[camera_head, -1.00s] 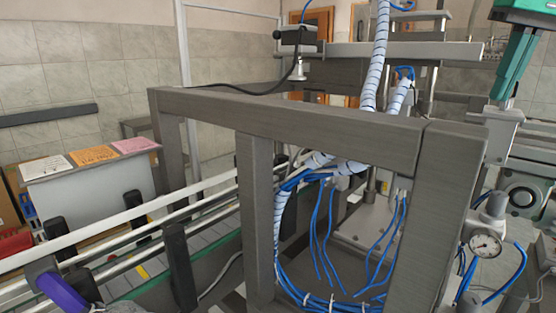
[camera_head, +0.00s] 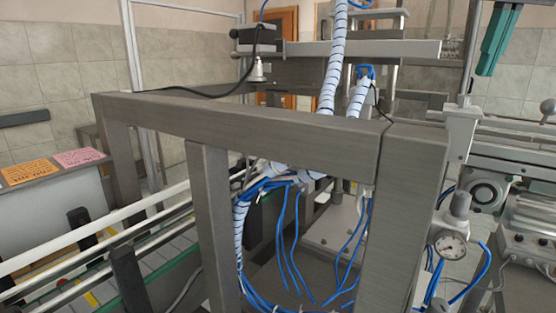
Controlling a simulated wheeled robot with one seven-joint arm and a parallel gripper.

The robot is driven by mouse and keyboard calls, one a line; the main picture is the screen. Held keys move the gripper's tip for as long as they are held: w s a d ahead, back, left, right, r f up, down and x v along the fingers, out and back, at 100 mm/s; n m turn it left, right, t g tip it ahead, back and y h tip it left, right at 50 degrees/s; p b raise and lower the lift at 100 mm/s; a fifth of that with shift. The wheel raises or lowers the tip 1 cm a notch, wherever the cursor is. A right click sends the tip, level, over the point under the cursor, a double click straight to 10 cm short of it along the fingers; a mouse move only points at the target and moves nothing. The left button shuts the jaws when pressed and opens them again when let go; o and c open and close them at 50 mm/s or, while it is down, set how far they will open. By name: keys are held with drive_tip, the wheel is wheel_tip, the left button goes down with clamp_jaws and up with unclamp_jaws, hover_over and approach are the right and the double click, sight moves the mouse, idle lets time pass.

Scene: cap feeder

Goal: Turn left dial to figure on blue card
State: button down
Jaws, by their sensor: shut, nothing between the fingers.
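No blue card shows in the head view. An orange card (camera_head: 30,172) and a pink card (camera_head: 79,157) with dark writing lie on a pale box top at the left. A grey control box (camera_head: 525,255) stands at the lower right, with small dark knobs (camera_head: 518,238) on it. It is cut by the right edge, and I cannot read any figures or tell which knob is the left dial. My gripper is not in view.
A thick grey metal frame (camera_head: 240,122) stands close in front. Blue hoses (camera_head: 290,240) hang inside it. A conveyor with pale rails (camera_head: 95,226) runs along the lower left. A teal bar (camera_head: 499,40) hangs at the upper right.

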sight(464, 100)
drive_tip(key=shift+s+x, duration=0.2)
drive_tip(key=shift+x, duration=0.65)
drive_tip(key=shift+s+x, duration=0.2)
drive_tip(key=shift+x, duration=0.7)
drive_tip(key=shift+s+x, duration=0.25)
drive_tip(key=shift+x, duration=0.6)
drive_tip(key=shift+a+f, duration=0.1)
drive_tip(key=shift+f, duration=0.15)
drive_tip(key=shift+s+a, duration=0.1)
drive_tip(key=shift+a, duration=0.75)
drive_tip(key=shift+w+a, duration=0.2)
drive_tip(key=shift+a, duration=0.05)
drive_tip(key=shift+r, duration=0.35)
drive_tip(key=shift+s, duration=0.1)
